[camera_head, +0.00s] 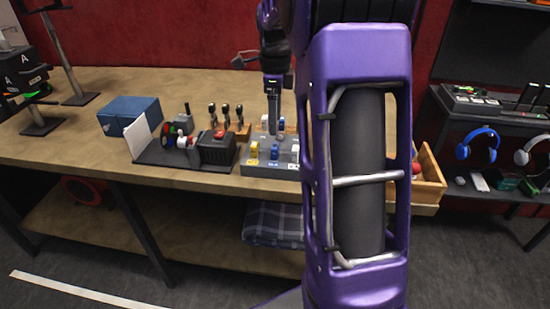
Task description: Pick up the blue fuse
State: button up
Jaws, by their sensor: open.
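A grey fuse block (258,168) sits near the front edge of the wooden workbench. A blue fuse (275,151) stands upright at its front. Another blue piece (282,124) stands farther back, and a yellow piece (254,150) stands to the left. My gripper (273,131) points down above the rear of the block, behind the front blue fuse. It is open, and I see nothing held in it. The fingertips are small and partly overlap the pieces behind. My arm hides the right side of the block.
A black panel with a red button (218,134) stands left of the block. A blue box (129,114) and several upright levers (225,113) are farther back. An open wooden drawer (429,181) juts out at right.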

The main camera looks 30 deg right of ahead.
aim_at(275, 146)
notch_tip(275, 146, down, 9)
jog(key=shift+f+b, duration=0.15)
jog(key=shift+b, duration=0.55)
grip_shut()
